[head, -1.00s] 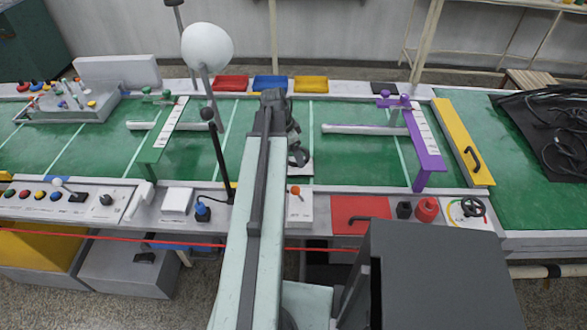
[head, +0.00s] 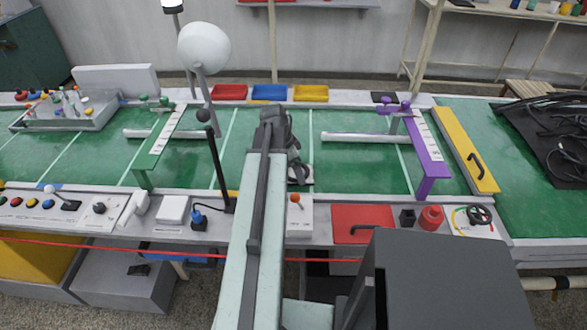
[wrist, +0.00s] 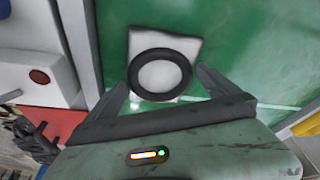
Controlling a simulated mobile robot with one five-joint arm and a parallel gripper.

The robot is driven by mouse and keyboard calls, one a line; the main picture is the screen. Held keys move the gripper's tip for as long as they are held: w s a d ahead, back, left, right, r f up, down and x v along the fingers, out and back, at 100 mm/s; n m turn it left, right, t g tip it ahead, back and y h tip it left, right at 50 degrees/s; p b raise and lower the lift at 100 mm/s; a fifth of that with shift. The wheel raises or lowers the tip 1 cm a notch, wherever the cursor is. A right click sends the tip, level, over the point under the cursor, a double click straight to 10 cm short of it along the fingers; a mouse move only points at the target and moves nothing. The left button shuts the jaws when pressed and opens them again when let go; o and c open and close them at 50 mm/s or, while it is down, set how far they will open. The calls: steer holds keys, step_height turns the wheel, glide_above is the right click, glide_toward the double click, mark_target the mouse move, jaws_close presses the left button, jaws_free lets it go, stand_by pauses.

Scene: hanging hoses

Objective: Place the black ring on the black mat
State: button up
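The black ring (wrist: 135,76) lies on a white square pad on the green bench, as the wrist view shows. The pad's edge shows in the head view (head: 308,181). My gripper (wrist: 165,78) is open, with one finger on each side of the ring. I cannot tell whether the fingers touch it. In the head view my gripper (head: 299,172) is partly hidden by my own arm. A small dark flat square (head: 385,97), which looks like the black mat, lies at the back edge of the bench, right of the yellow tray.
Red (head: 229,92), blue (head: 269,92) and yellow (head: 310,93) trays line the back edge. A purple stand (head: 427,155) with a grey bar is to the right. A white globe (head: 204,47) stands left. A larger black sheet (head: 520,113) with hoses lies far right.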

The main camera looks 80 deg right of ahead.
steer(key=p+v, duration=1.2)
steer(key=shift+r, duration=0.2)
steer(key=shift+f, duration=0.1)
